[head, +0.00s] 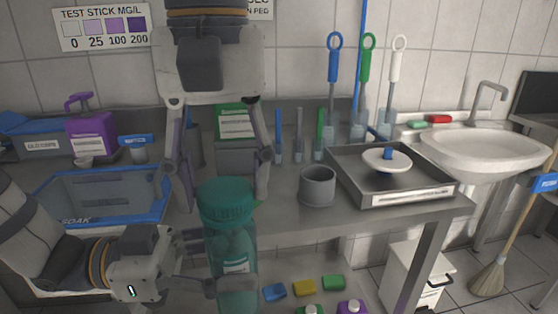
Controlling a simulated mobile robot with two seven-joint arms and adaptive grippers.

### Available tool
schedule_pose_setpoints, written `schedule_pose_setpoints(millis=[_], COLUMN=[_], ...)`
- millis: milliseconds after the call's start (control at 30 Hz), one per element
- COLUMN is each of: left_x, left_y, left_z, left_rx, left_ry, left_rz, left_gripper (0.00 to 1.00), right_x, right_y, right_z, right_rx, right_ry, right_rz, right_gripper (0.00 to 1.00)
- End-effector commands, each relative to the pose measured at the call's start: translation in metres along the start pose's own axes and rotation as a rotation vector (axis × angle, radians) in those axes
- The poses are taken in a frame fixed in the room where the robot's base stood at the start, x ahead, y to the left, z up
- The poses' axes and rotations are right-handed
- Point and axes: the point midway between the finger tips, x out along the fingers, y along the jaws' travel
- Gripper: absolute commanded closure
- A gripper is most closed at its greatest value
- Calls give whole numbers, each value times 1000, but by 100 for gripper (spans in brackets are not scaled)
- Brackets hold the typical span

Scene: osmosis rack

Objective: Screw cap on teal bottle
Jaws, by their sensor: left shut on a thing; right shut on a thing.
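The teal bottle (232,256) is see-through, with a pale label, and upright in front of the bench. Its base runs past the bottom edge of the head view. A ribbed teal cap (225,200) sits over the bottle's mouth, level; I cannot tell how far it is threaded. My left gripper (232,286), coming in low from the left, is shut on the bottle's body. My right gripper (224,192) points down from above, with its fingers on either side of the cap, shut on it.
The steel bench (420,207) holds a grey cup (317,186), a metal tray (400,196), a blue-rimmed soak tray (160,205) and a purple jug (90,133). A sink (480,150) is at right. Coloured sponges (304,288) lie below.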

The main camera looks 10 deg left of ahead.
Motion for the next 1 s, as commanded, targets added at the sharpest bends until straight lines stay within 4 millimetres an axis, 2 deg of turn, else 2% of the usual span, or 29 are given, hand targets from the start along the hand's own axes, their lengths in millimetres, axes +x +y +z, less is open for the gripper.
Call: schedule_pose_setpoints(millis=[167, 200, 267, 567, 833, 1000], left_x=[0, 0, 0, 0, 0, 0], left_y=[0, 0, 0, 0, 0, 0], left_z=[1, 1, 0, 0, 0, -1], left_rx=[1, 1, 1, 1, 2, 3], left_ry=[-2, -2, -2, -1, -1, 0], left_rz=[0, 0, 0, 0, 0, 0], left_gripper=[100, 100, 100, 100, 100, 100], right_x=[0, 0, 0, -1, -36, -47], right_y=[-1, -1, -1, -1, -3, -3], right_z=[0, 0, 0, 1, 1, 2], right_rx=[-6, -6, -7, -10, -11, -13], right_ry=[4, 4, 4, 3, 7, 8], right_rz=[6, 7, 7, 8, 10, 11], right_gripper=[59, 43, 29, 29, 29, 29])
